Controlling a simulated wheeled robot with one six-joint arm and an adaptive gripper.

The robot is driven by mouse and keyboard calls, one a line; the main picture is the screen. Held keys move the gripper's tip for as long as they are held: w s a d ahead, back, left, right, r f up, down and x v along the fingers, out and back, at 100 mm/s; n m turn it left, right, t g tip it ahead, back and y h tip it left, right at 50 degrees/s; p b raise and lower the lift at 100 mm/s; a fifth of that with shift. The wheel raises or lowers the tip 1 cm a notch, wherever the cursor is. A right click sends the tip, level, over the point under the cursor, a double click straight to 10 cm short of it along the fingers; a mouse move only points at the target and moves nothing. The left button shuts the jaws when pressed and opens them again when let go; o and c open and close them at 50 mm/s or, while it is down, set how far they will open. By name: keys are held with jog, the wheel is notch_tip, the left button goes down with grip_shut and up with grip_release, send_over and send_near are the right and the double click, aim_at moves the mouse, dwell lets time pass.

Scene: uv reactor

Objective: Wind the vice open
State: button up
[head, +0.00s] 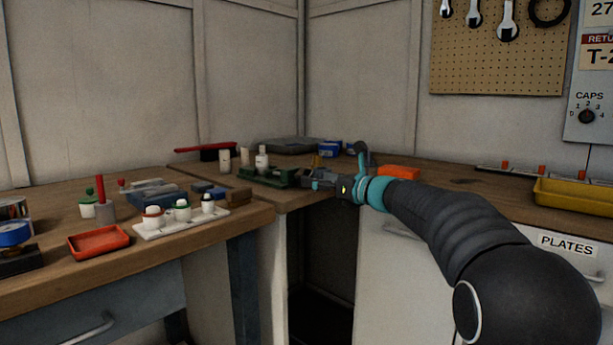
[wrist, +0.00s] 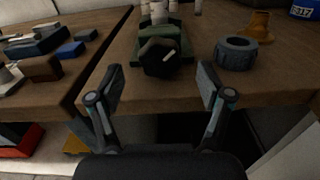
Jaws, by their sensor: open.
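The green vice (head: 262,177) stands at the front edge of the corner bench. In the wrist view its green body (wrist: 174,47) lies ahead of my gripper, with a dark faceted knob (wrist: 158,60) facing me. The knob has a short white mark on its face. My gripper (wrist: 160,84) is open and empty, its two fingers spread to either side of the knob's line and short of it. In the head view my gripper (head: 318,181) is at the vice's right end, and it hides part of that end.
A dark ribbed ring (wrist: 236,53) lies right of the vice, with an orange-brown piece (wrist: 257,24) behind it. Blue and brown blocks (wrist: 40,68) lie on the left bench. White bottles (head: 262,159) stand behind the vice. A dark gap separates the benches below.

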aim_at(302, 171)
jog(key=shift+x, duration=2.15)
jog(key=c, duration=1.2)
jog(key=shift+o, duration=0.2)
jog(key=n+b, duration=0.2)
jog(key=n, duration=0.1)
jog(key=shift+f+b, duration=0.3)
jog(key=shift+b, duration=0.05)
jog(key=shift+r+n+b, duration=0.1)
jog(key=shift+n+b, duration=0.5)
jog(key=shift+n, duration=0.5)
jog(key=shift+r, duration=0.2)
